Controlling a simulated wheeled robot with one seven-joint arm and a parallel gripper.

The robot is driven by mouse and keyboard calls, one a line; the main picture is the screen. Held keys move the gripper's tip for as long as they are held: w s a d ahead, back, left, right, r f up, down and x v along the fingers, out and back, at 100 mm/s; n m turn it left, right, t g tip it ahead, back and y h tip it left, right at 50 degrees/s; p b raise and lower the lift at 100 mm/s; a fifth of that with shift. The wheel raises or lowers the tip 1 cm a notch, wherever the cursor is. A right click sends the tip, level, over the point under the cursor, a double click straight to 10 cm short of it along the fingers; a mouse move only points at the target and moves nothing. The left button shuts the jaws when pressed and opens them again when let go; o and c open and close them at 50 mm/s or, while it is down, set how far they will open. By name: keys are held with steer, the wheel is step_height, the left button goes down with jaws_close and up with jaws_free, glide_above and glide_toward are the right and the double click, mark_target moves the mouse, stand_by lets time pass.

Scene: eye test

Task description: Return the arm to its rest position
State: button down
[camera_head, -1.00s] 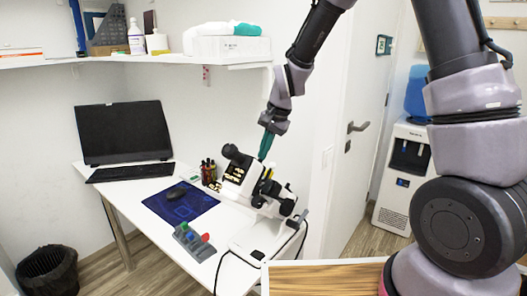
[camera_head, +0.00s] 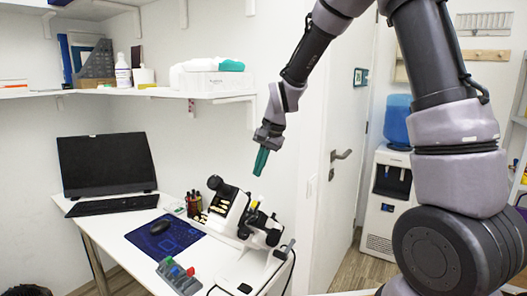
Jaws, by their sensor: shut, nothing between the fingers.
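My arm rises on the right of the head view and bends over at the top, with its end hanging down toward the middle. My gripper (camera_head: 261,161) is shut, with its teal fingers together and pointing down. Nothing shows between them. It hangs in the air above and a little behind the white microscope-like device (camera_head: 233,214) in the picture, apart from it. That device stands on the white table (camera_head: 109,228).
On the table are a monitor (camera_head: 106,163), a keyboard (camera_head: 113,204), a mouse (camera_head: 160,227) on a blue mat (camera_head: 139,237), a pen holder (camera_head: 194,203) and a grey rack (camera_head: 177,277). A shelf (camera_head: 130,92) hangs above. A door (camera_head: 343,120) and water dispenser (camera_head: 386,200) stand right.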

steer(key=s+d+r+n+t, duration=0.1)
steer(key=s+d+r, duration=0.4)
steer(key=d+r, duration=0.3)
steer(key=s+d+r+t, duration=0.2)
steer(key=s+d+r, duration=0.3)
steer(key=r, duration=0.4)
steer(key=s+d+r+t+h, duration=0.1)
steer(key=s+d+r+t, duration=0.1)
steer(key=s+d, duration=0.5)
steer(key=s, duration=0.4)
steer(key=shift+d+r+n, duration=0.2)
steer(key=shift+r+n, duration=0.05)
steer(key=shift+n, duration=0.15)
